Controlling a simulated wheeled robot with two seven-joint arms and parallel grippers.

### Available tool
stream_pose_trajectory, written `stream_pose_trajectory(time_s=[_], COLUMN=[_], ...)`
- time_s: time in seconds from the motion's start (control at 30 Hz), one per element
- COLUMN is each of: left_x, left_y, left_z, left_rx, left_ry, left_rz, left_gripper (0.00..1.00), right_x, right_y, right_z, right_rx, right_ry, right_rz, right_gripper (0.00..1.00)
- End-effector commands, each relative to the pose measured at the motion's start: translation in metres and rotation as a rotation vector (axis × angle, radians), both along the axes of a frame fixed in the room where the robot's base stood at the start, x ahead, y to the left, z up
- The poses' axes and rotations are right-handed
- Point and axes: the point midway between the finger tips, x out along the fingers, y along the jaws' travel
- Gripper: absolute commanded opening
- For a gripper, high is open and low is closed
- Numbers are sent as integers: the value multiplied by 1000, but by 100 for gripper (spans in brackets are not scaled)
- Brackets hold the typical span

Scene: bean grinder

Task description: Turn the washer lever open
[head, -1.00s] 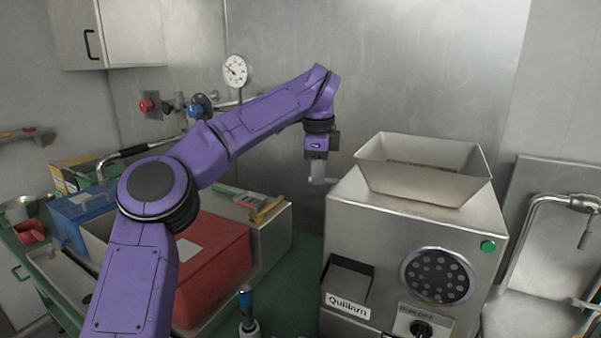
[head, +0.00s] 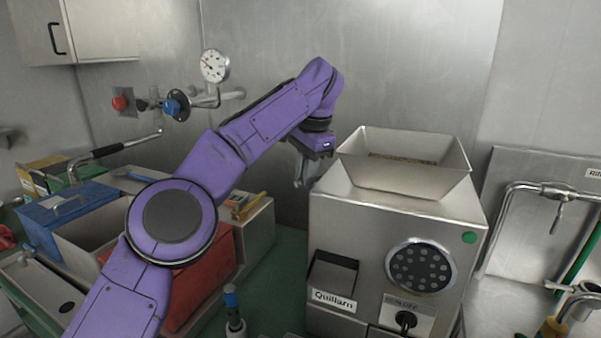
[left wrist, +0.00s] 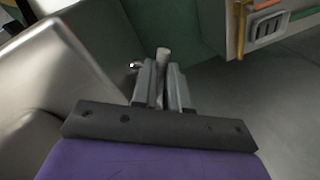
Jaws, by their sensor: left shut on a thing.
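My left gripper (head: 303,182) is beside the upper left side of the steel grinder (head: 345,225), just below its hopper rim. In the left wrist view the gripper (left wrist: 161,85) is shut on a light grey bar, which I take to be the lever (left wrist: 163,54). The bar's end sticks out past the fingertips. A small pivot-like stub (left wrist: 135,65) shows between the bar and the steel wall on the left. The fingers hide most of the bar, and the head view does not show it clearly. My right gripper is not in view.
The hopper (head: 405,175) holds beans. A red box (head: 205,270) and a blue box (head: 68,208) stand left on the green bench. A blue-topped bottle-like thing (head: 232,305) stands in front. A steel tap (head: 520,186) is at right. Pipes and a gauge (head: 215,66) are on the back wall.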

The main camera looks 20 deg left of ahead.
Motion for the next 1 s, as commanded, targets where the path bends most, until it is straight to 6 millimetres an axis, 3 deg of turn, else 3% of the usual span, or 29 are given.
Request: stream_pose_trajectory(time_s=[0.57, 0.6, 0.67, 1.0], left_x=[-1, -1, -1, -2], left_y=[0, 0, 0, -1], left_z=[1, 1, 1, 9], left_rx=[-1, 0, -1, -1], left_ry=[-1, -1, -1, -1], left_rz=[35, 35, 35, 36], left_gripper=[0, 20, 40, 40], right_x=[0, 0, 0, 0], right_y=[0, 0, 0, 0], right_z=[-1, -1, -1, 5], right_rx=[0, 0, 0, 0], right_ry=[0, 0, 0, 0], right_rz=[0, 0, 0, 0], right_gripper=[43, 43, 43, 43])
